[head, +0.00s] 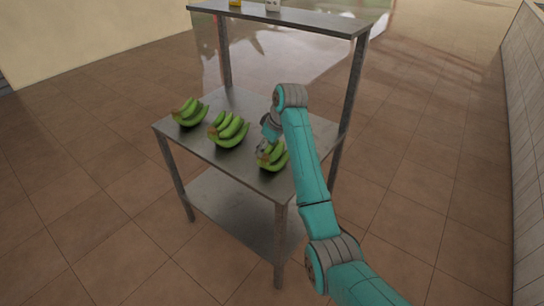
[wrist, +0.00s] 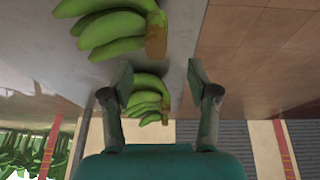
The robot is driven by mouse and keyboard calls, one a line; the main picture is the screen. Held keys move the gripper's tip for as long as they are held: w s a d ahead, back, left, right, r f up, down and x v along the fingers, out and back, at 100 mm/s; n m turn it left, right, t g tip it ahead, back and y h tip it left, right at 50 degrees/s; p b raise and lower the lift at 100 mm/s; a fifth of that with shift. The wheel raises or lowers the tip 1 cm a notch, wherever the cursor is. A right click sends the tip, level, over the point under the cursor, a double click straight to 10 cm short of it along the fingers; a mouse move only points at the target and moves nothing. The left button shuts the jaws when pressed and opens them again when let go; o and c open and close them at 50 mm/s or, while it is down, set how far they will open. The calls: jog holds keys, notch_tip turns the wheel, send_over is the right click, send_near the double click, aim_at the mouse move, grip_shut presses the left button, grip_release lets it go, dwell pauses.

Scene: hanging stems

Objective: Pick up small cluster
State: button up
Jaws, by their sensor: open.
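Several green banana clusters with brown stem ends lie on a grey metal table (head: 205,146). In the head view they are a left cluster (head: 191,114), a larger middle cluster (head: 230,131) and a right cluster (head: 273,160) that looks smallest. My gripper (head: 262,147) is just above and behind the right cluster, partly hidden by my arm. In the wrist view my gripper (wrist: 158,78) is open with nothing held. A near cluster (wrist: 110,30), seemingly the right one, is cut off at the top, beyond the fingertips. More bananas (wrist: 147,100) show between the fingers, apparently farther off.
The table has an upper shelf (head: 300,19) at the back, a lower shelf (head: 225,208) and posts (head: 350,90) close to my arm. Tiled floor around is clear.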

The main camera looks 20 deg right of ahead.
aim_at(264, 156)
jog(key=shift+d+x, duration=0.15)
jog(key=shift+x, duration=1.2)
jog(key=shift+d+x, duration=0.1)
jog(key=shift+x, duration=1.3)
grip_shut()
